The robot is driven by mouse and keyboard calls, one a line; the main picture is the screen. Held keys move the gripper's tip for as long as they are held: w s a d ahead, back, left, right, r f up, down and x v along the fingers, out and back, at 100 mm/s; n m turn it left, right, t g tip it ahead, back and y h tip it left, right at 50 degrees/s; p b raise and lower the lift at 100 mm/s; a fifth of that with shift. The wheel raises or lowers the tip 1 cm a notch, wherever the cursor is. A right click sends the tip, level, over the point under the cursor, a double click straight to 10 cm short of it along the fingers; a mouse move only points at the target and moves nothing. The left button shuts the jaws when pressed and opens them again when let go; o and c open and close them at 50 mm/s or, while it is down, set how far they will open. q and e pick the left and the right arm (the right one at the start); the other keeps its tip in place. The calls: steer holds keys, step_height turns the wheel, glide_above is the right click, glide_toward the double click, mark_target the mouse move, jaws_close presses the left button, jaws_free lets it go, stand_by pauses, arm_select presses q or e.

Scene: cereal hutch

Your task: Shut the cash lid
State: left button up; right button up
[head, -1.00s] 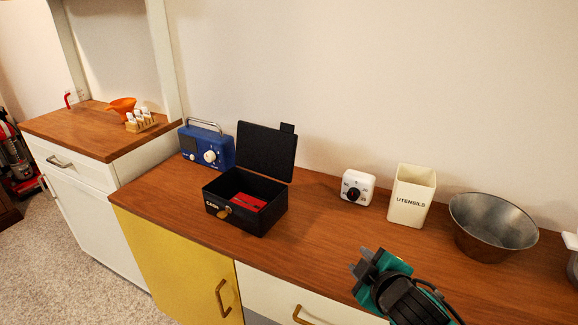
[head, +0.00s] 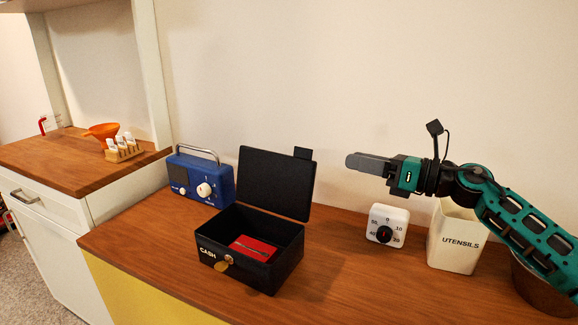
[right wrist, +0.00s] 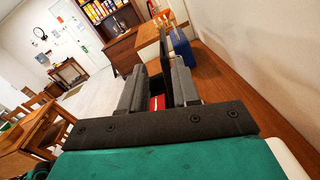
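The black cash box (head: 240,272), marked CASH, sits on the wooden counter with its lid (head: 275,182) standing open and tilted slightly back. A red item (head: 252,248) lies inside the box. My right gripper (head: 358,162) is raised above the counter, to the right of the lid and apart from it, with its fingers pointing left. In the right wrist view its fingers (right wrist: 157,88) are spread with nothing between them; the lid (right wrist: 166,58) and red item (right wrist: 157,103) show beyond the gap. My left gripper is out of view.
A blue radio (head: 200,178) stands left of the box, close to the lid. A white timer (head: 387,225), a utensils holder (head: 455,238) and a metal bowl (head: 540,288) stand to the right, partly below my right arm. The counter (head: 335,265) between box and timer is clear.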

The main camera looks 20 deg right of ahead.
mark_target(303, 156)
steer(key=x, duration=0.4)
steer(key=p+x, duration=0.1)
steer(key=x, duration=0.3)
steer(key=p+x, duration=0.1)
steer(key=x, duration=0.4)
steer(key=shift+w+f, duration=0.15)
steer(key=shift+f, duration=0.2)
jaws_close()
